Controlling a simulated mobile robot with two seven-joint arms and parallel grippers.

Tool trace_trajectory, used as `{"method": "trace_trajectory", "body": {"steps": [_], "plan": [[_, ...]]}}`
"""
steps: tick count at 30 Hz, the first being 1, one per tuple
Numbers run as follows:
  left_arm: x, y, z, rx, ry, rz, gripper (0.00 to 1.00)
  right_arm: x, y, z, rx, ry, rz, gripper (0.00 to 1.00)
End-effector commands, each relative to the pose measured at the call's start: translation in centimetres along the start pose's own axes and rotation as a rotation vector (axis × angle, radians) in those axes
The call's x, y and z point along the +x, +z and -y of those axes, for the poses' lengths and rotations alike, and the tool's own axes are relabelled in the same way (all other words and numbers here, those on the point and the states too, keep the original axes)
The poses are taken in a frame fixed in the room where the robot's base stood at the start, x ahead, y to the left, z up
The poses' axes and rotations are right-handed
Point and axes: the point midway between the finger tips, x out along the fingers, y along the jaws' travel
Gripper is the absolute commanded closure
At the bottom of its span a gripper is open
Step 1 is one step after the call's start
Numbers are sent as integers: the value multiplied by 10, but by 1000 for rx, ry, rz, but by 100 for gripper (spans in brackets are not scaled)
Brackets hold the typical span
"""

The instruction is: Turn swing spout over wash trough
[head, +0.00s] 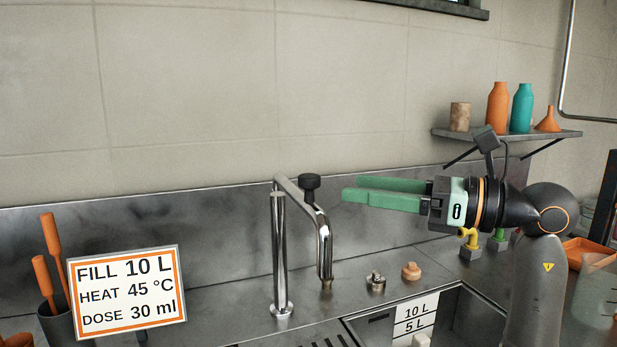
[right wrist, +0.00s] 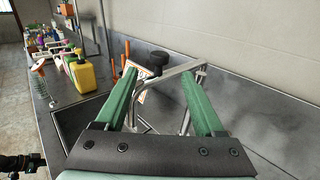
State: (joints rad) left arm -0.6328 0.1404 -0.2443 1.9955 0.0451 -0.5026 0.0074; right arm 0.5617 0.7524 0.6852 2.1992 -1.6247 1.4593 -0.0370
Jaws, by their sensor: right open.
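The swing spout (head: 322,250) is a chrome pipe on an upright post, with a dark round knob (head: 310,186) on its upper arm. Its down-turned end hangs near the front edge of the counter. The wash trough (head: 480,318) is the sunken basin at the lower right, partly hidden by my arm. My right gripper (head: 345,196) is open and empty, with green fingers pointing left, just right of the spout. In the right wrist view the spout (right wrist: 183,72) and its knob (right wrist: 158,58) show beyond and between the fingers (right wrist: 160,85). My left gripper is not in view.
A sign (head: 128,292) and a cup of orange-handled tools (head: 55,320) stand at the left. A metal fitting (head: 376,282) and an orange stopper (head: 411,271) sit behind the trough. A shelf (head: 510,136) with bottles is at the right.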

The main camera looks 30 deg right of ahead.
Motion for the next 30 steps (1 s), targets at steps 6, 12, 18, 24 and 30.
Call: {"method": "trace_trajectory", "body": {"steps": [6, 12, 18, 24, 30], "plan": [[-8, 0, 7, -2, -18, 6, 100, 45, 4, -2, 2, 6, 3, 30], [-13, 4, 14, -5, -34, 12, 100, 77, 2, -1, 4, 4, 4, 30], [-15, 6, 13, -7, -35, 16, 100, 90, 1, -1, 2, 3, 2, 30], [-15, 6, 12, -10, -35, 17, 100, 92, 0, -1, 1, 2, 1, 30], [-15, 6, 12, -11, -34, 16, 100, 91, 0, -1, 1, 2, 1, 43]]}}
